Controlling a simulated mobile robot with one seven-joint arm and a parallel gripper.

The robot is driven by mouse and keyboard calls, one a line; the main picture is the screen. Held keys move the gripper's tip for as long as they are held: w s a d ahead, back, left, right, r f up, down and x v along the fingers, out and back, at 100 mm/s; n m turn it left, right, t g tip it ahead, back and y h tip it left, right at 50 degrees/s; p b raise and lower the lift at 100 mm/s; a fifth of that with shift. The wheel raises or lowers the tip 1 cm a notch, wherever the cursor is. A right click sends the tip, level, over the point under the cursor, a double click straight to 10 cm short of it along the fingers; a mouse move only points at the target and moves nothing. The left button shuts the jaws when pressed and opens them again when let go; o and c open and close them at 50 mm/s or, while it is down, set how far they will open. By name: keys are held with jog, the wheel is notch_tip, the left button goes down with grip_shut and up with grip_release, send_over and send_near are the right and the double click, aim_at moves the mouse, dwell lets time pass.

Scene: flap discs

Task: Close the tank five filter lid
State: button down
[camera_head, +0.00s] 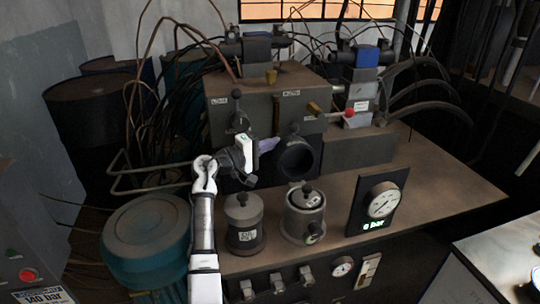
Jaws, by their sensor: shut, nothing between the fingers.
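Two grey filter-like canisters stand on the bench. The left canister (243,222) has a round knobbed top and a small white label. The right canister (304,222) has a round lid (305,197) with a dark knob on top and a small round fitting low on its front. I cannot read which of them is tank five, or tell whether either lid is fully seated. My gripper (250,181) is shut and empty, above and behind the left canister and apart from both. My white arm rises left of the canisters.
A dark block (260,110) with a round black port (297,158) stands behind the canisters. A pressure gauge (382,200) stands to the right. A teal motor (146,240) sits at the left. Bare bench (440,185) lies right of the gauge.

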jog(key=shift+s+d+r+m+h+b, duration=0.2)
jog(key=shift+s+m+b, duration=0.15)
jog(key=shift+m+b, duration=0.45)
jog(key=shift+s+d+r+m+h+b, duration=0.1)
jog(key=shift+s+r+m+h+b, duration=0.15)
jog(key=shift+m+b, duration=0.5)
jog(key=shift+n, duration=0.25)
